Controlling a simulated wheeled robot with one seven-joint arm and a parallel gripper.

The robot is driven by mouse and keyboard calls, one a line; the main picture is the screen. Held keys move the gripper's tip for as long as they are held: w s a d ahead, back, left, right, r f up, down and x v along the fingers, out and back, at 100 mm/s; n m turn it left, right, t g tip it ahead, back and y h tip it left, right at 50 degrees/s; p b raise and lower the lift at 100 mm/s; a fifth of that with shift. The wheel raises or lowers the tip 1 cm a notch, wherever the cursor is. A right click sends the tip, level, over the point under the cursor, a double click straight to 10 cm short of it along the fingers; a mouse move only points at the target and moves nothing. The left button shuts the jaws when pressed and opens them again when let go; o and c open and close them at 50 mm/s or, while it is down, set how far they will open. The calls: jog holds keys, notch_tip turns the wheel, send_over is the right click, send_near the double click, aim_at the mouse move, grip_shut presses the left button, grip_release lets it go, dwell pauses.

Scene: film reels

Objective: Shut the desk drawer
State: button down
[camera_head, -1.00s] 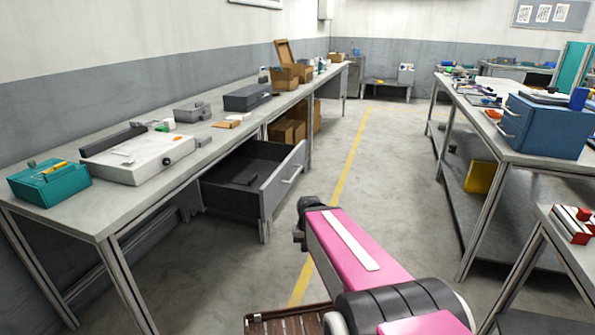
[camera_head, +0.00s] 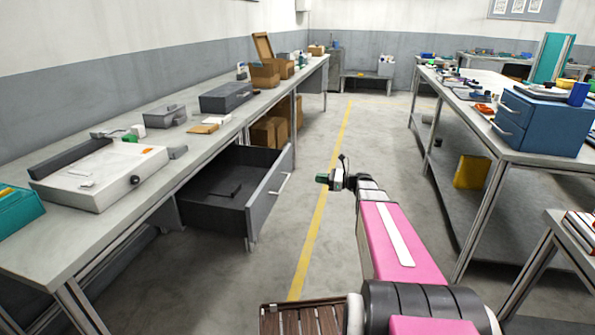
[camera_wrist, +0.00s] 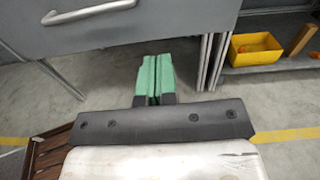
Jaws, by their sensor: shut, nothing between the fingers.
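The desk drawer (camera_head: 268,198) stands pulled out from under the long left bench, its dark inside showing. A small dark object (camera_head: 232,190) lies in it. Its grey front carries a pale bar handle (camera_head: 284,184). My gripper (camera_head: 322,178) is in front of the drawer, to the right of the handle and apart from it, over the aisle. In the wrist view, my green fingers (camera_wrist: 154,76) are together and empty. A grey panel with a bar handle (camera_wrist: 88,12), apparently the drawer front, fills the top left there.
The right bench (camera_head: 480,125) holds a blue drawer box (camera_head: 540,125). The aisle floor between is clear.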

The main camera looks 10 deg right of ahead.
jog(key=w+x, duration=0.1)
jog(key=x, duration=1.2)
jog(key=shift+r, duration=0.45)
jog(key=shift+w+a, duration=0.1)
jog(key=shift+a, duration=0.05)
send_over(230, 179)
jog(key=w+d, duration=0.2)
jog(key=shift+w+a, duration=0.15)
jog(key=shift+a, duration=0.05)
jog(key=shift+r, duration=0.1)
